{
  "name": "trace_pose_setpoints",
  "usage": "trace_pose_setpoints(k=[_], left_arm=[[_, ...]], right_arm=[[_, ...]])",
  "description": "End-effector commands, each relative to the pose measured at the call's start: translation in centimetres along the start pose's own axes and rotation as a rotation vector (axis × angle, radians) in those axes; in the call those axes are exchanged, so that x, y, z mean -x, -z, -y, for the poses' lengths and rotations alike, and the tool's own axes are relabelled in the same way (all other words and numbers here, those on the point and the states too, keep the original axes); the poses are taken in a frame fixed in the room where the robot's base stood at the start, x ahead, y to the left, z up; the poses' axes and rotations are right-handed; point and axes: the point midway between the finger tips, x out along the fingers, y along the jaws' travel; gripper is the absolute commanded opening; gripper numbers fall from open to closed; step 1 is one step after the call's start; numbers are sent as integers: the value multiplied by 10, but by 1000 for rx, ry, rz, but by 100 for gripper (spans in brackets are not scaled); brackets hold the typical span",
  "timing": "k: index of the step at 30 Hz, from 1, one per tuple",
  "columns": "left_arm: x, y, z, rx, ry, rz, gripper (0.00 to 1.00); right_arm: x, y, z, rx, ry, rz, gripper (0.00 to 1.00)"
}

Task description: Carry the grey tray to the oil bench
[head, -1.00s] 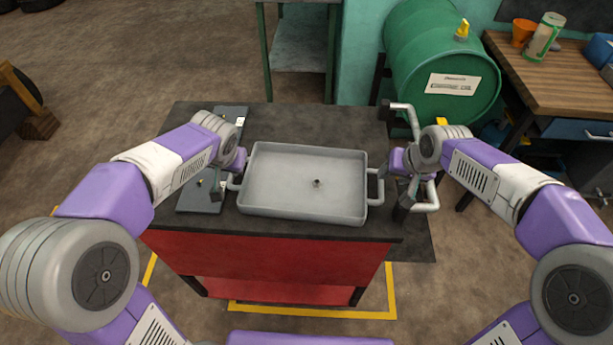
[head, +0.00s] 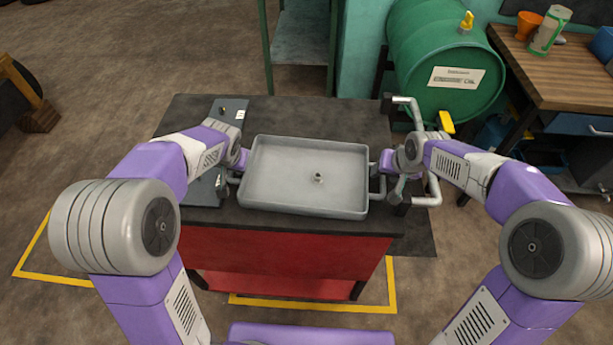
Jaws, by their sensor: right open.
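The grey tray (head: 285,180) lies flat on the dark top of a red cart (head: 290,250), with a handle at each short side. A small round metal piece (head: 318,177) shows on its floor. My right gripper (head: 386,184) is open at the tray's right handle; whether it touches is unclear. My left gripper (head: 229,182) is at the left handle, its fingers mostly hidden by my wrist. A wooden-topped bench (head: 545,75) stands at the far right, with an orange cup (head: 527,28) and a green-and-white can (head: 550,30) on it.
A green drum (head: 430,50) with a yellow tap lies behind the cart, to the right. A grey push handle (head: 428,202) stands at the cart's right end. A dark plate (head: 228,112) lies left of the tray. The floor at left is mostly open.

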Motion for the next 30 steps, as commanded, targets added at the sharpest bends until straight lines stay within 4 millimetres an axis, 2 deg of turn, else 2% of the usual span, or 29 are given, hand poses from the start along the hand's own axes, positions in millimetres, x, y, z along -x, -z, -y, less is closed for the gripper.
trace_pose_setpoints(k=[3, 12, 18, 21, 30], left_arm=[[-8, 0, 0, -1, 1, 0, 29], [-9, 0, 0, 0, 0, -1, 29], [-9, 0, 0, 0, 0, -1, 0], [-9, 0, 0, 0, 0, -1, 0], [-8, 0, 0, 0, 0, -1, 0]], right_arm=[[-7, 0, 0, 0, 0, 0, 46], [-9, 0, 0, 0, 0, -1, 46], [-8, 0, 0, 0, 0, -1, 15], [-8, 0, 0, 0, 0, -1, 0], [-8, 0, 0, 0, 0, -1, 0]])
